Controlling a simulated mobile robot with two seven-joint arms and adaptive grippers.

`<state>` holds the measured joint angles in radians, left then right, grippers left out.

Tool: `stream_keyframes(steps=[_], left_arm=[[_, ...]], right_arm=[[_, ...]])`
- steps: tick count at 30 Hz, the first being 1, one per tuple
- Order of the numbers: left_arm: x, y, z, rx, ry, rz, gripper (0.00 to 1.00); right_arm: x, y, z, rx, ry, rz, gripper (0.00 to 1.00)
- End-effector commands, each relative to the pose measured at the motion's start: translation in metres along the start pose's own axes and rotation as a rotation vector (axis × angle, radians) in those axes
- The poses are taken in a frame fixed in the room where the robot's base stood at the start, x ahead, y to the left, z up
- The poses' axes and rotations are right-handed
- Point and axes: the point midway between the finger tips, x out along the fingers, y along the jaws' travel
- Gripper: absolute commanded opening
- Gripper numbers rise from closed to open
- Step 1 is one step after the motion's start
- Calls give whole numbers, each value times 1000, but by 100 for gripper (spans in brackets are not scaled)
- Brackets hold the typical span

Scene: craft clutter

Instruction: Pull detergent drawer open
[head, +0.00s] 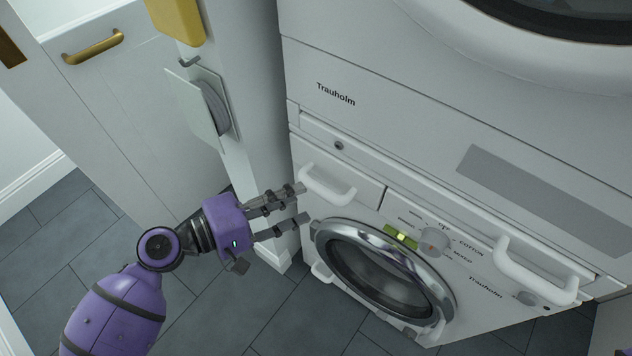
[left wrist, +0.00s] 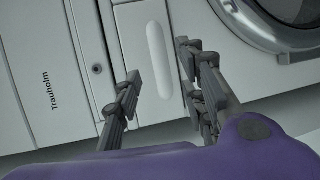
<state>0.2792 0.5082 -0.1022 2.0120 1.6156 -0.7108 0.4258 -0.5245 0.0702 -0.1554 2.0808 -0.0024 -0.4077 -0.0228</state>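The detergent drawer (head: 362,187) is a white panel at the upper left of the lower washing machine's front, and it looks flush with the front. It carries a white bar handle (head: 328,184), which shows upright in the left wrist view (left wrist: 158,58). My left gripper (head: 303,203) is open, just left of and close to the handle. In the left wrist view its fingers (left wrist: 159,72) stand on either side of the handle's near end, with nothing gripped. I cannot tell whether they touch it. My right gripper is not in view.
The washer's round door (head: 385,272) is just below the drawer, with a dial (head: 434,240) to the right. Another white handle (head: 535,275) sits farther right. A second machine is stacked above. A white cabinet (head: 130,110) stands left; grey floor (head: 80,225) is clear.

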Motion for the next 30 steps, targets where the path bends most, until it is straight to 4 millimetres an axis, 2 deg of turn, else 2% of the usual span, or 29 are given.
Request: stream_keyframes(steps=[5,12,17,24,30], left_arm=[[29,3,0,4,-1,3,38],[62,2,-1,4,2,2,38],[70,0,0,4,2,0,38],[71,0,0,5,2,-1,38],[71,0,0,5,2,-1,12]], right_arm=[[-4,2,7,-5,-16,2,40],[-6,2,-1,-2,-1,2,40],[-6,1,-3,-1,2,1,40],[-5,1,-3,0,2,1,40],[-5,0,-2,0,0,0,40]])
